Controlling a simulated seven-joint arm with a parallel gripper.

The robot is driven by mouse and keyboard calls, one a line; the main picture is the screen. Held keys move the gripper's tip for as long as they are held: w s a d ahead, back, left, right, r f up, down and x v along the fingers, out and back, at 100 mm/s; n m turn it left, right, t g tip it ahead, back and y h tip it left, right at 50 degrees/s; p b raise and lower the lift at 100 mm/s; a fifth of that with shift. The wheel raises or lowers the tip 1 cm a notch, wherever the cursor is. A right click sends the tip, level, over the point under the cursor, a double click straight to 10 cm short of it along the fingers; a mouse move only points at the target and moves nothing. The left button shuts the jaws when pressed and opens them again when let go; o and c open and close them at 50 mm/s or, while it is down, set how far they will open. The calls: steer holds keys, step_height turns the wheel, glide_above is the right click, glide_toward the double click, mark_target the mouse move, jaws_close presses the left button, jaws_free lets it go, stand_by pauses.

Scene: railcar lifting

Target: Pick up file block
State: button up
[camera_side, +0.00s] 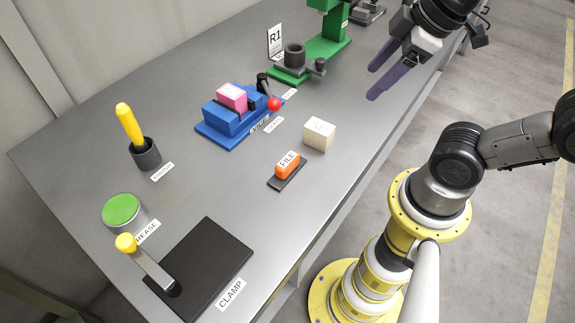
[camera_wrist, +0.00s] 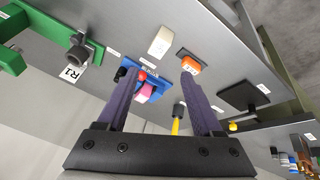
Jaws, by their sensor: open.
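The file block is an orange block (camera_side: 288,164) lying on a thin dark pad (camera_side: 276,183) near the table's front edge, with a FILE label on it. In the wrist view the orange block (camera_wrist: 191,65) shows beyond the right fingertip, partly covered by that finger. My gripper (camera_side: 370,84) has two purple fingers, spread apart and empty. It hangs above the table's front edge at the upper right, well apart from the block. In the wrist view the gripper (camera_wrist: 160,67) has nothing between its fingertips.
A cream block (camera_side: 319,134) stands just behind the orange block. A blue vise (camera_side: 228,124) with a pink block (camera_side: 232,96) and red-knobbed handle is farther back. A green press (camera_side: 322,45), yellow-handled tool (camera_side: 130,124), green-topped tin (camera_side: 121,209) and black clamp plate (camera_side: 208,268) also stand there.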

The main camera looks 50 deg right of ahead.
steer(key=w+a+n+g, duration=0.3)
steer(key=w+a+n, duration=0.2)
steer(key=w+n, duration=0.3)
steer(key=n+g, duration=0.2)
steer(key=n, duration=0.2)
glide_above(287, 160)
step_height(287, 160, down, 5)
steer(key=f, duration=0.7)
steer(key=shift+s+d+f, duration=0.15)
steer(key=shift+s+d, duration=0.2)
steer(key=shift+s, duration=0.05)
steer(key=shift+w+a+f, duration=0.1)
steer(key=shift+w+f, duration=0.05)
steer(key=shift+f, duration=0.85)
steer(key=shift+w+a+f, duration=0.1)
steer(key=shift+f, duration=0.85)
steer(key=shift+w+a+f, duration=0.1)
steer(key=shift+w+f, duration=0.05)
steer(key=shift+f, duration=0.85)
jaws_close()
